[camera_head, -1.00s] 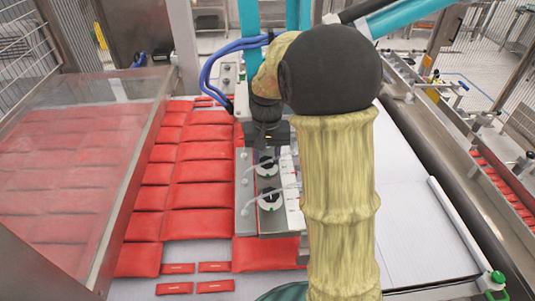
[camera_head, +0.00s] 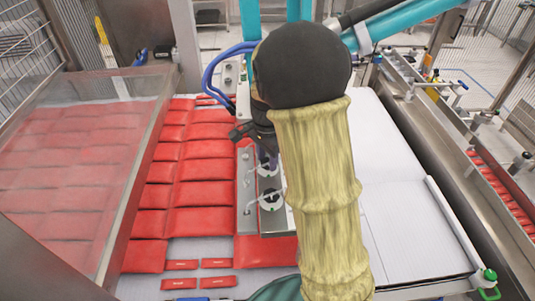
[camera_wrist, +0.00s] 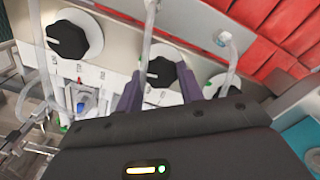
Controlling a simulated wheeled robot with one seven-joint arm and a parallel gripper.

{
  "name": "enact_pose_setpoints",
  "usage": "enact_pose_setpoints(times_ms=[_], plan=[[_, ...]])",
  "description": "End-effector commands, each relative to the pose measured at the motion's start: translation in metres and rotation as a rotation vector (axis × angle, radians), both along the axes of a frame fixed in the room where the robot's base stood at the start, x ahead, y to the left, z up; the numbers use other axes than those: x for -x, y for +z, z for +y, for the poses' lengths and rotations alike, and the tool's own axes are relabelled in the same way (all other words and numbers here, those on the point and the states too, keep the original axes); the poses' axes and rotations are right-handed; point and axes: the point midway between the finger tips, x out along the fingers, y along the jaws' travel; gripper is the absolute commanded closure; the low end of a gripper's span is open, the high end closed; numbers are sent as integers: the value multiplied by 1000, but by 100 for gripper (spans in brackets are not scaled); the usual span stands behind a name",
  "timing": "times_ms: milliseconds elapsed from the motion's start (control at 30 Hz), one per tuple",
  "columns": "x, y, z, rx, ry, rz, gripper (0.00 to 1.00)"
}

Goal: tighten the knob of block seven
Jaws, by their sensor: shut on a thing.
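A metal plate (camera_head: 246,195) carries a row of blocks with round black knobs on white dials. In the wrist view my gripper (camera_wrist: 161,76) has its two purple fingers on either side of the middle black knob (camera_wrist: 160,71), shut on it. Another black knob (camera_wrist: 67,40) is at upper left, and a third dial (camera_wrist: 217,85) is partly hidden behind a finger and a tube. In the head view two knobs show, one nearer (camera_head: 271,199) and one farther (camera_head: 268,169); my arm hides the fingertips and the rest of the row. I cannot read the block numbers.
Clear tubes (camera_wrist: 148,30) rise from the blocks close to my fingers. Red pouches (camera_head: 205,195) lie in rows left of the plate. A transparent guard (camera_head: 75,170) stands farther left. A white surface (camera_head: 410,210) to the right is clear.

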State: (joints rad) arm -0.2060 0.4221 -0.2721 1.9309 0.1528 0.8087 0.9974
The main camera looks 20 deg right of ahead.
Motion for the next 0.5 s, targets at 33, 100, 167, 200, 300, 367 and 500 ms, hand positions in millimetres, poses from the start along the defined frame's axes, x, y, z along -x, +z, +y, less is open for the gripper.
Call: enact_pose_setpoints(times_ms=[33,100,167,200,300,367,500], plan=[[-1,3,0,2,-31,-4,86],[-1,3,0,1,-74,-4,86],[-1,2,0,1,-106,-4,86],[-1,2,0,1,-123,-4,86],[-2,2,0,0,-156,-4,86],[-2,2,0,0,-171,-4,86],[-2,1,0,0,-187,-5,86]])
